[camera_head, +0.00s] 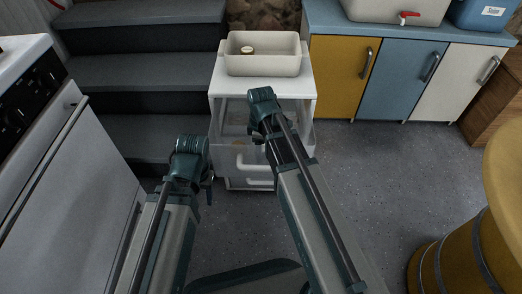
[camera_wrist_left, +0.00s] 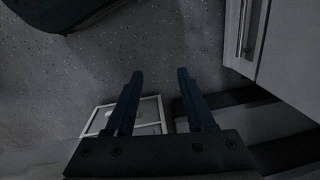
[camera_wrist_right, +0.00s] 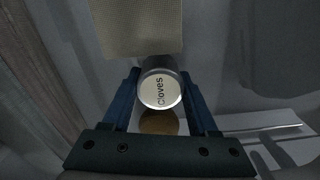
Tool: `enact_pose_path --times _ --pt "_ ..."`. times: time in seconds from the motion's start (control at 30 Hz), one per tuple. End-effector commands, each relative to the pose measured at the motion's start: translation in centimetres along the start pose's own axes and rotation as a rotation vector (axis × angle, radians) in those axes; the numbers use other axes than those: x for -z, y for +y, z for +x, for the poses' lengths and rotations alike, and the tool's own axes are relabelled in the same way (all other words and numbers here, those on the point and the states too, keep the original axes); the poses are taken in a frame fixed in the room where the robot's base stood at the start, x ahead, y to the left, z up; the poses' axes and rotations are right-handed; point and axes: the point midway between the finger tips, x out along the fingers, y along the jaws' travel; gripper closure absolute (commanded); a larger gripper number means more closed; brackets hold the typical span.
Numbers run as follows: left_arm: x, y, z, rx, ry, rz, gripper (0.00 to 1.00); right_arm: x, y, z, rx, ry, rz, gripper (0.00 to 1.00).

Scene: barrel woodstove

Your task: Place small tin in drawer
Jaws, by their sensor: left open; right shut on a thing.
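My right gripper (camera_wrist_right: 160,84) is shut on a small round tin (camera_wrist_right: 160,88) whose pale lid reads "Cloves". In the head view my right arm reaches to the front of a white drawer unit (camera_head: 307,82), and the held tin is hidden there. The unit has see-through drawers with a pale handle (camera_head: 252,164) low on its front; I cannot tell how far any drawer is out. My left gripper (camera_wrist_left: 160,75) is open and empty, low and left of the unit, over the floor.
A cream bin (camera_head: 264,65) with a small round-lidded item (camera_head: 247,50) stands on the unit. Dark steps (camera_head: 145,72) are left of it, a white stove (camera_head: 80,165) further left. Coloured cabinets (camera_head: 405,80) and a yellow barrel (camera_head: 455,255) are right. Floor between is clear.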

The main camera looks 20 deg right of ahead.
Motion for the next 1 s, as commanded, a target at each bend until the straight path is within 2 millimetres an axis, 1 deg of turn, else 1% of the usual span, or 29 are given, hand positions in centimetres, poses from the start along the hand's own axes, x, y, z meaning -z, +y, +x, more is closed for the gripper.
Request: enact_pose_path --times 0.03,0.1,0.2,0.5,0.67,0.87,1.0 --pt "0.0 0.0 0.2 0.000 0.000 0.000 0.45 0.0 0.0 0.2 0.000 0.000 0.000 0.39" --pt "0.0 0.0 0.1 0.000 0.000 0.000 0.45 0.0 0.0 0.1 0.000 0.000 0.000 0.26" --pt "0.0 0.0 0.1 0.000 0.000 0.000 0.45 0.0 0.0 0.1 0.000 0.000 0.000 0.11" --pt "0.0 0.0 0.1 0.000 0.000 0.000 0.45 0.0 0.0 0.1 0.000 0.000 0.000 0.11" --pt "0.0 -0.1 -0.5 0.000 0.000 0.000 0.45 0.0 0.0 -0.5 0.000 0.000 0.000 0.11" --pt "-0.2 -0.3 -2.3 0.002 -0.001 -0.003 0.45 0.0 0.0 -2.3 0.000 0.000 0.000 0.11" --pt "-0.3 -0.5 -4.2 0.004 -0.002 -0.006 0.45 0.0 0.0 -4.3 0.000 0.000 0.000 0.11"
